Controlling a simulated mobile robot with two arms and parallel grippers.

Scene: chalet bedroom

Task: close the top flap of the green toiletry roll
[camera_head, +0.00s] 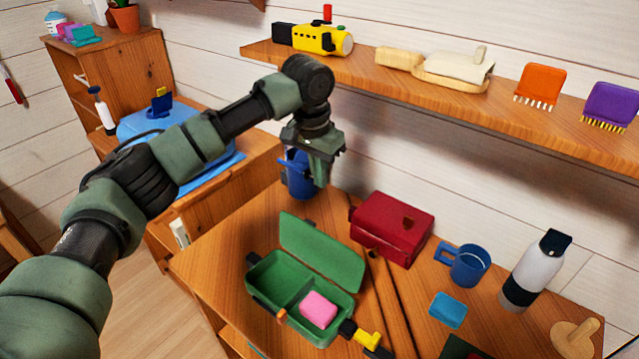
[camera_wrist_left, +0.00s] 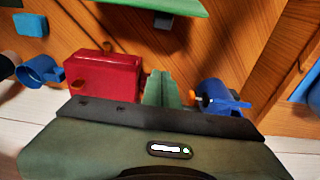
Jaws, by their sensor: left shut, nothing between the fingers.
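The green toiletry roll (camera_head: 262,296) lies on the wooden table with its top flap (camera_head: 318,252) standing open, tilted up along the back. A pink block (camera_head: 318,310) sits inside. Part of the green flap (camera_wrist_left: 160,6) also shows at the top of the left wrist view. My left gripper (camera_head: 320,180) is behind and above the flap, apart from it, pointing down. Its fingers (camera_wrist_left: 160,88) are shut and empty. My right gripper is not in view.
A red box (camera_head: 392,228) stands right of the flap, and a blue container (camera_head: 298,182) is beside my left gripper. A blue mug (camera_head: 467,265) and a white bottle (camera_head: 533,268) stand further right. A yellow-and-black item (camera_head: 365,338) lies at the roll's front right. A shelf (camera_head: 440,98) runs above.

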